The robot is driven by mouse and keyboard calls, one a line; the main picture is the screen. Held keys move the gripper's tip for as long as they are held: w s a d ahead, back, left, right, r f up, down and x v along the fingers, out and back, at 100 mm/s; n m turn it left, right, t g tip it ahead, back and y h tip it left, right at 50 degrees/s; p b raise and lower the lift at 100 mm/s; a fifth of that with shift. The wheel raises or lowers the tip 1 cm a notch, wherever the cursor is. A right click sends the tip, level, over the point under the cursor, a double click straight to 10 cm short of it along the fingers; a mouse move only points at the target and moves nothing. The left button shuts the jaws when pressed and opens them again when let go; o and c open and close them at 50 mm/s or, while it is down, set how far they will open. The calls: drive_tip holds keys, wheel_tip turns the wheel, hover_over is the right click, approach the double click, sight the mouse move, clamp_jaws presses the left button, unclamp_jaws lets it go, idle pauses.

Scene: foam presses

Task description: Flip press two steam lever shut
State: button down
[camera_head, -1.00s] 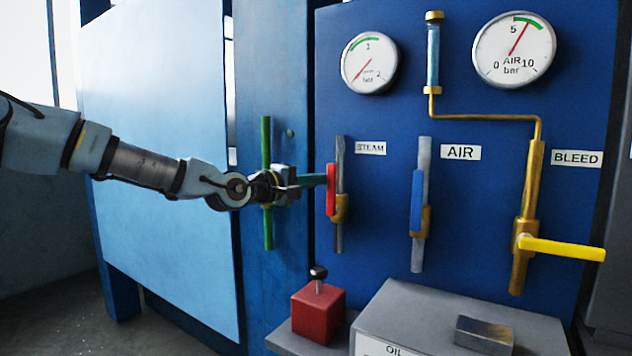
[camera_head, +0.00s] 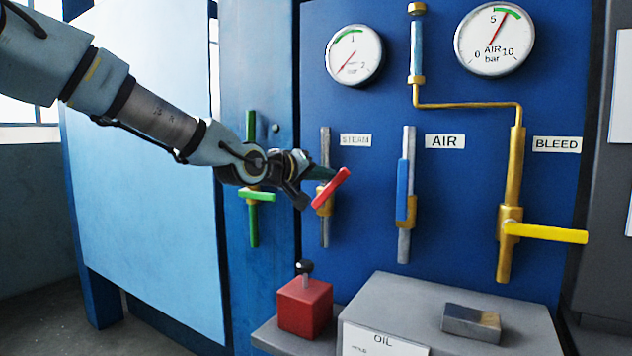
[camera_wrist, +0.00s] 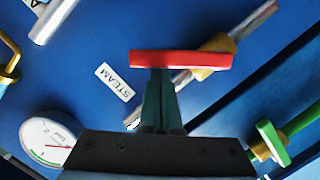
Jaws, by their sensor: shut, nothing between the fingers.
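The red steam lever (camera_head: 331,188) sits on a brass valve on a grey pipe below the STEAM label (camera_head: 356,140). The lever is tilted, its upper end leaning right, partway between upright and level. My gripper (camera_head: 326,174) is shut and empty, with its fingertips against or very near the lever's left side. In the wrist view the closed fingers of my gripper (camera_wrist: 160,75) meet the middle of the red lever (camera_wrist: 180,59); the brass valve (camera_wrist: 217,52) shows behind it. The steam gauge (camera_head: 354,56) needle points low, toward the lower left.
The blue air lever (camera_head: 402,190) stands upright to the right. The yellow bleed lever (camera_head: 545,233) and a green lever (camera_head: 257,196) lie about level. A red block with a knob (camera_head: 304,306) and a grey oil box (camera_head: 400,300) stand below. The panel between the steam and air pipes is clear.

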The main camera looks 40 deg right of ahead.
drive_tip(key=s+f+m+b, duration=0.1)
drive_tip(key=s+m+b, duration=0.1)
drive_tip(key=b, duration=0.1)
drive_tip(key=shift+d+f+t+y+b, duration=0.25)
drive_tip(key=shift+f+t+y+b, duration=0.05)
drive_tip(key=shift+f+t, duration=0.1)
drive_tip(key=f+m+b, duration=0.1)
drive_tip(key=b, duration=0.1)
drive_tip(key=s+m+b, duration=0.1)
drive_tip(key=b, duration=0.1)
drive_tip(key=s+f+t+b, duration=0.1)
drive_tip(key=b, duration=0.1)
drive_tip(key=shift+s+d+f+m+y, duration=0.1)
drive_tip(key=shift+d+f+m+y, duration=0.2)
drive_tip(key=shift+f+m, duration=0.1)
drive_tip(key=shift+f, duration=0.1)
